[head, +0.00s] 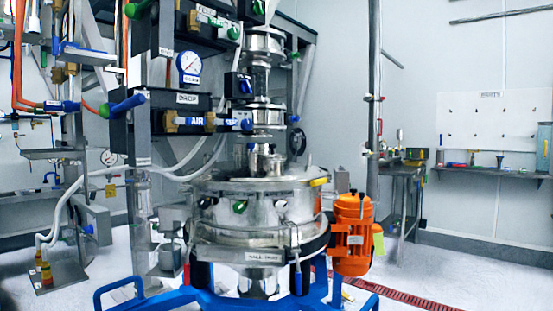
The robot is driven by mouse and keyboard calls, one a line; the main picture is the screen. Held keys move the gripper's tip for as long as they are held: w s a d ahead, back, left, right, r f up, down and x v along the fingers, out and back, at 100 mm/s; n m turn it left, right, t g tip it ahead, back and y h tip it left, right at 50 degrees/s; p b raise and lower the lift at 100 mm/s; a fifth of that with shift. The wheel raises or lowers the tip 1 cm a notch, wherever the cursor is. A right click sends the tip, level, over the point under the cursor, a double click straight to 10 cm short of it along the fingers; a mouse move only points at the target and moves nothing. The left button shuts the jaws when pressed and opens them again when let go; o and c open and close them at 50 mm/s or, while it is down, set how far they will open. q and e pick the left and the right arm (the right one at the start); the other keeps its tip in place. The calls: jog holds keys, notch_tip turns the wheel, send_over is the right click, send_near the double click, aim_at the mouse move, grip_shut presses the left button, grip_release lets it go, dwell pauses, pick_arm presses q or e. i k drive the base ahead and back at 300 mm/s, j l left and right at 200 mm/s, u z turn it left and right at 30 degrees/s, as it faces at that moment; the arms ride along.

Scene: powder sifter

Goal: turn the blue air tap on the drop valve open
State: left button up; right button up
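A black valve box (170,112) with a small white label, too small to read surely, is mounted left of the steel column. On its front is a brass fitting with a blue tap (195,121) marked AIR, its blue part lying level. A blue knob (247,125) sits to its right, by the column. Another blue handle (128,104) juts out at the box's upper left, near a green knob (104,110). I cannot tell for sure which valve is the drop valve, or whether the tap is open. Neither of my grippers is in view.
The round steel sifter (262,205) stands below on a blue frame (300,300), with an orange motor (354,235) at its right. A pressure gauge (189,66) is above the valve box. White hoses run at left. A bench (400,170) stands at right; the floor before it is clear.

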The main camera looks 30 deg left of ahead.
aim_at(188, 120)
jog(key=u, duration=1.55)
